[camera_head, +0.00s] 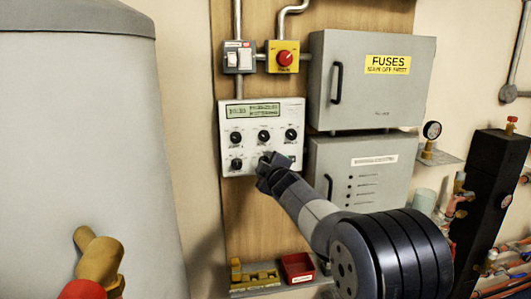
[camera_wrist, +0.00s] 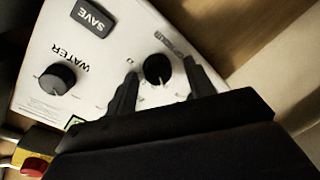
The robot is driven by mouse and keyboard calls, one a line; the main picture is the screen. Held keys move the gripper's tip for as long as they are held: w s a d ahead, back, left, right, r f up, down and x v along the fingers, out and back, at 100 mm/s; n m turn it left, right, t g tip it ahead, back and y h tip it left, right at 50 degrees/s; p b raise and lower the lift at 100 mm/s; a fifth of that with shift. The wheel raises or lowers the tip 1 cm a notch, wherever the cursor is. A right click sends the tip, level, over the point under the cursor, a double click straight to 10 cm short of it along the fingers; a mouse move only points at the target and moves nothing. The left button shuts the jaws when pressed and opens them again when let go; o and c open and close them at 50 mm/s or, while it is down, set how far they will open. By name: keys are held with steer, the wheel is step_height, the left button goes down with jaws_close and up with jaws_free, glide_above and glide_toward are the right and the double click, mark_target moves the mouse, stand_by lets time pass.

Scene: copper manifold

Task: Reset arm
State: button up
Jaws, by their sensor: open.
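My arm reaches up to a white control panel (camera_head: 240,112) on the wooden board. My gripper (camera_head: 264,161) is open at the panel's lower part and hides some of it. In the wrist view, the fingers of my gripper (camera_wrist: 160,66) stand apart, with a black knob (camera_wrist: 157,69) showing between their tips. I cannot tell whether either finger touches the knob. Another black knob (camera_wrist: 57,78), by the word WATER, and a dark SAVE button (camera_wrist: 92,17) lie to the left.
A grey FUSES box (camera_head: 370,95) and a lower grey cabinet (camera_head: 375,180) stand right of the panel. A red knob on a yellow box (camera_head: 284,58) is above. A large grey tank (camera_head: 90,150) fills the left. A red bin (camera_head: 298,267) sits on the shelf below.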

steer(key=shift+s+d+m+t+y+p, duration=0.2)
steer(key=shift+s+m+p, duration=0.55)
steer(key=shift+m, duration=1)
steer(key=shift+s+d+m+t+y+p, duration=0.1)
steer(key=shift+s+d+m+y+p, duration=0.2)
steer(key=shift+m+p, duration=1.15)
steer(key=shift+s+d+m+t+y+p, duration=0.1)
steer(key=shift+s+d+m+p, duration=0.35)
steer(key=shift+m, duration=1.65)
steer(key=shift+s+a, duration=0.15)
steer(key=shift+a, duration=0.05)
